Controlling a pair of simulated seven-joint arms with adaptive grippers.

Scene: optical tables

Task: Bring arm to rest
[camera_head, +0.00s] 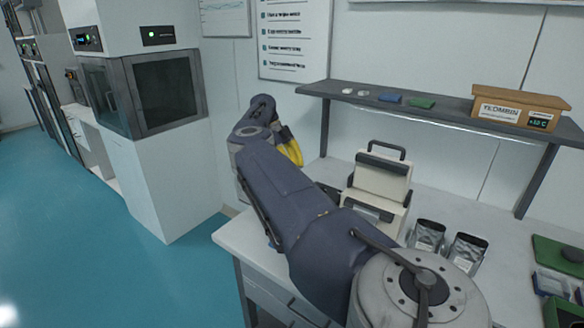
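One of my arms, apparently the right, comes in from the bottom right and reaches up and to the left across the front of the bench (232,236). Its far end is folded near the bench's left end. A curved yellow part (291,148) shows beside the wrist, where the gripper would be; I cannot tell whether it is a finger or something held. The fingertips are mostly hidden behind the arm, so open or shut cannot be told. My other arm and gripper are not in view.
A beige case with a dark handle (382,177) stands behind the arm. Two silver pouches (428,236) (466,252) stand to its right. A shelf (450,108) above carries a cardboard box (520,106) and small items. A white cabinet machine (160,165) stands left; teal floor is clear.

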